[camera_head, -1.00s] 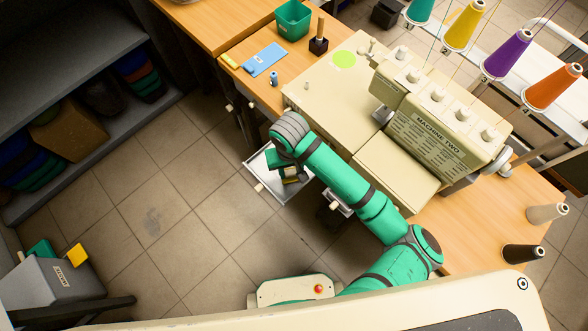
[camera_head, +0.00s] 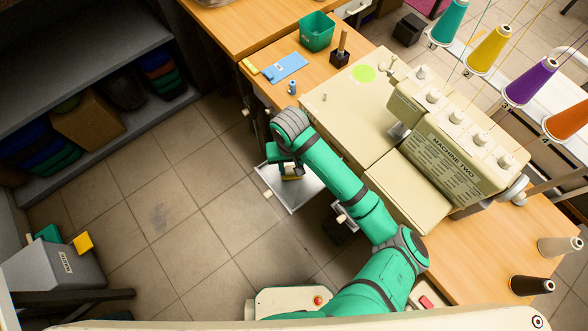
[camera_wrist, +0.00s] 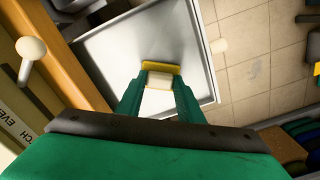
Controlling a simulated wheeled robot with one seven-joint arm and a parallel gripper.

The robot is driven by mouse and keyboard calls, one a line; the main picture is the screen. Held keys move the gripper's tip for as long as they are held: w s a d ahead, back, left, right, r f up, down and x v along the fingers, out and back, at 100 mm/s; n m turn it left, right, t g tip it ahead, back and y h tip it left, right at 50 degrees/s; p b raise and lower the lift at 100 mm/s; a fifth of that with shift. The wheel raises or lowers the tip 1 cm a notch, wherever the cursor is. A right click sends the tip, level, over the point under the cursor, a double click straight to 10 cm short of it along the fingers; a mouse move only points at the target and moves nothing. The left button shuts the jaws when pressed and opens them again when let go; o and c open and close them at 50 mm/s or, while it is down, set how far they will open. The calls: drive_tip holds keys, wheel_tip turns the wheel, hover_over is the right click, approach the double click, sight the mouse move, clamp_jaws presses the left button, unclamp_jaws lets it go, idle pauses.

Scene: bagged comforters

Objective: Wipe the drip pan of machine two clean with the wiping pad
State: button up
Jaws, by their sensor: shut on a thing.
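The drip pan (camera_head: 296,197) is a shallow grey metal tray with a raised rim, sticking out from the table edge below machine two (camera_head: 445,150). In the wrist view, the pan (camera_wrist: 125,45) fills the upper middle; its visible floor looks plain grey, with no clear spill. My gripper (camera_head: 291,172) is over the pan, shut on the wiping pad (camera_head: 293,178). In the wrist view, the pad (camera_wrist: 160,66) shows a yellow edge and a pale block between my green fingers (camera_wrist: 158,82). I cannot tell whether the pad touches the pan floor. My arm hides part of the pan.
A blue cloth or card (camera_head: 286,68), a green bin (camera_head: 317,32) and a small blue spool (camera_head: 292,88) are on the table. A grey bin (camera_head: 55,268) with a yellow item stands at lower left.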

drive_tip(key=shift+w+a+f, duration=0.1)
drive_tip(key=shift+w+a, duration=0.4)
drive_tip(key=shift+w, duration=0.2)
drive_tip(key=shift+w+a+f, duration=0.1)
drive_tip(key=shift+w+a, duration=0.4)
drive_tip(key=shift+w, duration=0.15)
drive_tip(key=shift+c, duration=0.3)
drive_tip(key=shift+s+a, duration=0.1)
drive_tip(key=shift+r, duration=2.6)
